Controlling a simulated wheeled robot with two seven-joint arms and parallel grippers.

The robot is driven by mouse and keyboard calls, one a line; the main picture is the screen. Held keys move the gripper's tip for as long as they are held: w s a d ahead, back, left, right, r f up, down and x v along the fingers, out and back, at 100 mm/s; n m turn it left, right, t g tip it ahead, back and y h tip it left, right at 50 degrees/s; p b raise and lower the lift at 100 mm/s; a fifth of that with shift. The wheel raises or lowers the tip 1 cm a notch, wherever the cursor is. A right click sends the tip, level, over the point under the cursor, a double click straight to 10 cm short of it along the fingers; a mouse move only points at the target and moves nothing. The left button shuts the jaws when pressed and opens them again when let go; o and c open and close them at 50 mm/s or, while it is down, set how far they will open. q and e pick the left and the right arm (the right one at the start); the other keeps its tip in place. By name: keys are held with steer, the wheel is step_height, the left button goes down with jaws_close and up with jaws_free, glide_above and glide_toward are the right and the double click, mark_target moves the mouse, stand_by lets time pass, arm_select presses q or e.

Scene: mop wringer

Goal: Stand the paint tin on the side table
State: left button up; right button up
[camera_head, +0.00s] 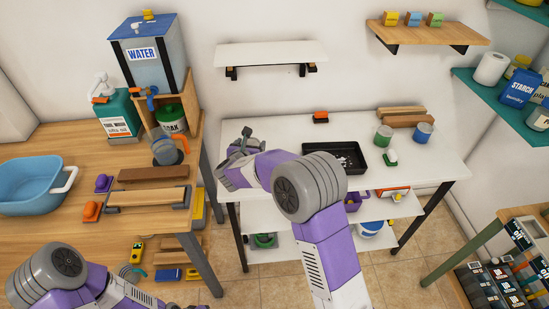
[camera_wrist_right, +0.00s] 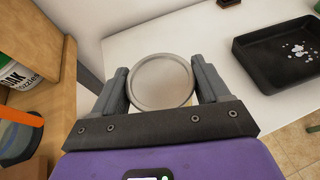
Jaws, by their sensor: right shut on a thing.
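The paint tin (camera_wrist_right: 163,80) shows its round metal lid in the right wrist view, between the two fingers of my right gripper (camera_head: 234,152). That gripper is shut on it, over the left end of the white side table (camera_head: 290,137). In the head view the tin is mostly hidden by the gripper, and I cannot tell whether its base touches the tabletop. My left arm comes in at the bottom left, over the wooden bench; its fingertips are not clearly visible at the frame's lower edge.
A black tray (camera_head: 336,158) stands right of the gripper, with a green-banded tin (camera_head: 383,136) and a blue-banded tin (camera_head: 423,133) beyond. An orange-topped block (camera_head: 320,117) sits at the back. The wooden bench (camera_head: 60,140) with a water tank (camera_head: 155,60) is left.

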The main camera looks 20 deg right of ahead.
step_height(320, 180, down, 9)
steer(key=shift+b, duration=1.1)
steer(key=shift+f, duration=0.1)
steer(key=o, duration=1.2)
steer(key=shift+c, duration=0.2)
